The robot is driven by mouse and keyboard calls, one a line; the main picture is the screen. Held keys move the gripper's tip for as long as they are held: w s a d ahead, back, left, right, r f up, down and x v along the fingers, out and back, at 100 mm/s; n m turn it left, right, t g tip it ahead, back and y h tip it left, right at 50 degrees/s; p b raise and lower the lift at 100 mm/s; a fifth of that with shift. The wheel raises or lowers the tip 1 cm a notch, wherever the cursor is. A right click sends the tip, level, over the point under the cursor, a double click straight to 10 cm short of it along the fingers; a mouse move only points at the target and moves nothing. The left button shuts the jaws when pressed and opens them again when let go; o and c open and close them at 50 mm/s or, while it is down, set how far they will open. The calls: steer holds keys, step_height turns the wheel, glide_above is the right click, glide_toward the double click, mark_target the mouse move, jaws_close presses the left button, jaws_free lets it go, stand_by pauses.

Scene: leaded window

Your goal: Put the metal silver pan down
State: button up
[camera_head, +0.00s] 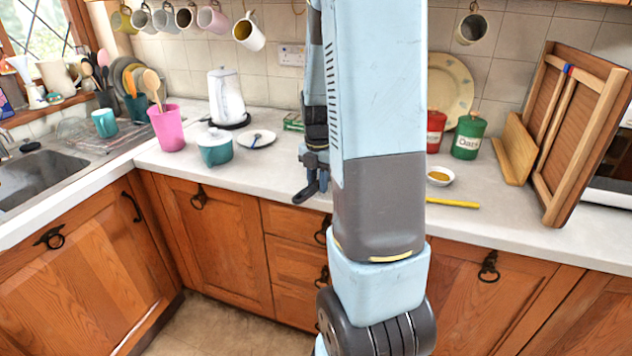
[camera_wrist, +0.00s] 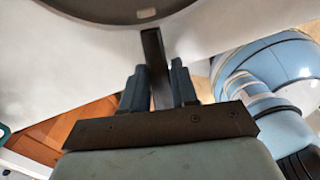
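The metal silver pan (camera_wrist: 122,12) is at the top of the wrist view, cut off by the frame edge. Its rim is grey and its middle is dark. Its dark handle (camera_wrist: 153,50) runs down between the two fingers of my gripper (camera_wrist: 158,85), which sit close on both sides of it. My gripper (camera_head: 314,178) is partly hidden behind my arm in the head view, over the counter. The pan cannot be made out in the head view; my arm blocks that area. Whether the pan touches the counter cannot be told.
The pale counter (camera_head: 275,180) holds a teal pot (camera_head: 215,152), a plate (camera_head: 256,140), a pink utensil holder (camera_head: 167,132) and a white kettle (camera_head: 225,95) on the left. To the right are a small bowl (camera_head: 440,177), a yellow object (camera_head: 453,203), canisters (camera_head: 468,138) and a wooden rack (camera_head: 580,130).

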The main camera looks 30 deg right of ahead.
steer(key=o, duration=0.5)
step_height(320, 180, up, 11)
steer(key=shift+s+a+r+m+t, duration=0.95)
steer(key=shift+s+a+r+m, duration=0.85)
steer(key=shift+s+a+m, duration=1.55)
steer(key=shift+s+a+r+m+t, duration=0.9)
steer(key=shift+s+a+r+m, duration=1.15)
steer(key=shift+m, duration=2.2)
steer(key=shift+s+a+r+m+t, duration=0.95)
steer(key=shift+s+a+r+m, duration=0.6)
steer(key=shift+s+a+m, duration=1.9)
steer(key=shift+w+d+m, duration=0.3)
steer(key=shift+d+m, duration=0.05)
steer(key=shift+d, duration=0.1)
